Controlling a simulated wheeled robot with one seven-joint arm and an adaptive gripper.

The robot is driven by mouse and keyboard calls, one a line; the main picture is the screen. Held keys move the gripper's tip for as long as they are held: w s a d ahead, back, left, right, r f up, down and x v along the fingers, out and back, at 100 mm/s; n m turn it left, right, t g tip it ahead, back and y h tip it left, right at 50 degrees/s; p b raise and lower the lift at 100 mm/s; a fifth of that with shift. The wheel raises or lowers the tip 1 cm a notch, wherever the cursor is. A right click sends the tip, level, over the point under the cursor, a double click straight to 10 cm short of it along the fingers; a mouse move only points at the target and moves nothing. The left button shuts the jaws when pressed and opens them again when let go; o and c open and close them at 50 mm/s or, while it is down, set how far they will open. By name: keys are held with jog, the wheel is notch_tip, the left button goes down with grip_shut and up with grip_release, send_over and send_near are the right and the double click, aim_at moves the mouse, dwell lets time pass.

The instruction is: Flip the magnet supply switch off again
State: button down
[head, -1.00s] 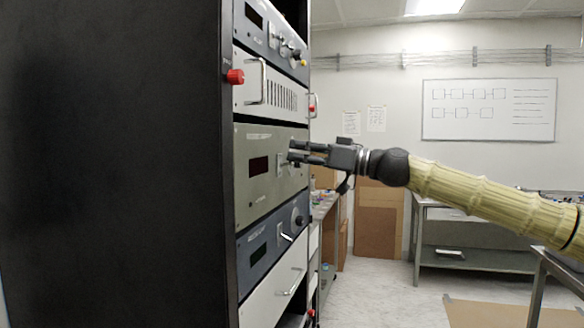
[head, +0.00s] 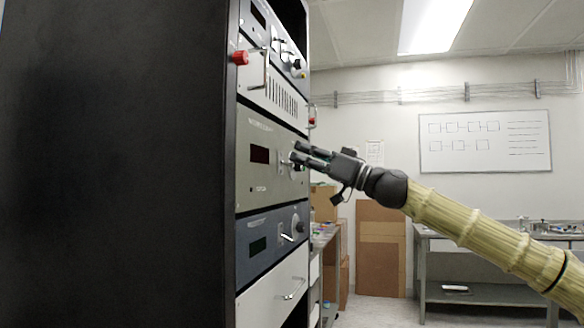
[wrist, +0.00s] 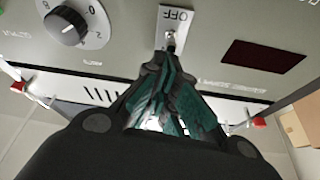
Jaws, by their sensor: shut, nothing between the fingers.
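The magnet supply is the grey-green panel (head: 252,185) in the rack, with a dark display and faint lettering. In the wrist view its switch (wrist: 170,42) is a small metal toggle on a white plate (wrist: 175,17) marked OFF, seen upside down. My gripper (head: 293,157) is shut and empty, its fingertips right at the switch plate. In the wrist view the fingers (wrist: 163,68) come together just below the toggle in the picture. I cannot tell whether they touch it. The fingers partly hide the switch in the head view, and the toggle's tilt is unclear.
A round black knob (wrist: 66,25) sits beside the switch on the same panel. A vented white unit with a red knob (head: 239,57) is above, and a blue-grey unit (head: 262,247) below. Handles stick out from the rack. Open room lies right of the rack.

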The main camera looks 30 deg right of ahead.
jog(key=shift+s+d, duration=0.1)
jog(key=s+d+f+b, duration=0.5)
jog(key=f+b, duration=0.1)
jog(key=shift+s+d+f, duration=0.15)
jog(key=shift+s+d, duration=0.05)
jog(key=shift+s, duration=0.15)
dwell(0.4)
